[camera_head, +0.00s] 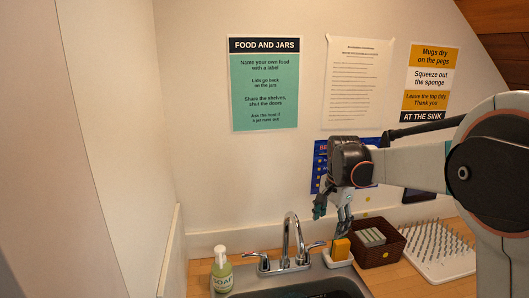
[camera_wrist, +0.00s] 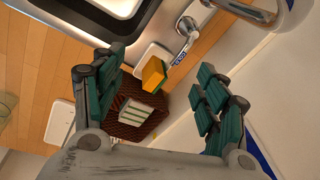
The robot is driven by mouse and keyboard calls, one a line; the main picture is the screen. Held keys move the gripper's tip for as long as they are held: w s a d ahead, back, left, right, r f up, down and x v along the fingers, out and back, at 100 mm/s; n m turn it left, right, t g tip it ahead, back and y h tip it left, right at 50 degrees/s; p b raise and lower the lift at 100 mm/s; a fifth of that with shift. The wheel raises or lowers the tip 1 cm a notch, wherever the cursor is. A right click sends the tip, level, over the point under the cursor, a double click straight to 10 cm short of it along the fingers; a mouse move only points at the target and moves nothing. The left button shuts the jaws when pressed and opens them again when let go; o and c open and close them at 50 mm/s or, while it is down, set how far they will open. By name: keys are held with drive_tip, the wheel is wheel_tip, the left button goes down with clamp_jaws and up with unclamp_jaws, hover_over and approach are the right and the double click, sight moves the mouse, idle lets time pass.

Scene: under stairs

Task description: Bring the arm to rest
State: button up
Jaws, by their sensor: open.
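My gripper (camera_head: 330,214) hangs from my arm above the back of the sink counter, fingers pointing down. In the wrist view my gripper (camera_wrist: 162,82) has its two teal-padded fingers spread wide apart, with nothing between them. Below it, a yellow sponge with a green side (camera_head: 340,249) sits in a small white dish (camera_head: 337,263) right of the tap. The sponge also shows in the wrist view (camera_wrist: 153,73), in line with the gap between the fingers but farther away. My arm reaches in from the right of the head view.
A brown basket (camera_head: 398,245) holding pale blocks stands right of the dish. A white pegged rack (camera_head: 446,268) lies farther right. The tap (camera_head: 290,238), sink (camera_head: 240,290) and soap bottle (camera_head: 221,271) are at left. Posters (camera_head: 264,85) hang on the wall close behind my gripper.

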drive_tip(key=s+r+n+t+b, duration=0.1)
drive_tip(key=s+r+n, duration=0.15)
drive_tip(key=s, duration=0.65)
drive_tip(key=s+r+n+t+b, duration=0.2)
drive_tip(key=s+n, duration=0.1)
drive_tip(key=s, duration=0.6)
drive_tip(key=s+f+n+t+b, duration=0.1)
drive_tip(key=s+f+n, duration=0.2)
drive_tip(key=s, duration=0.4)
drive_tip(key=s+f+n+t+b, duration=0.1)
drive_tip(key=s+f+n, duration=0.2)
drive_tip(key=s, duration=0.5)
drive_tip(key=shift+f, duration=0.7)
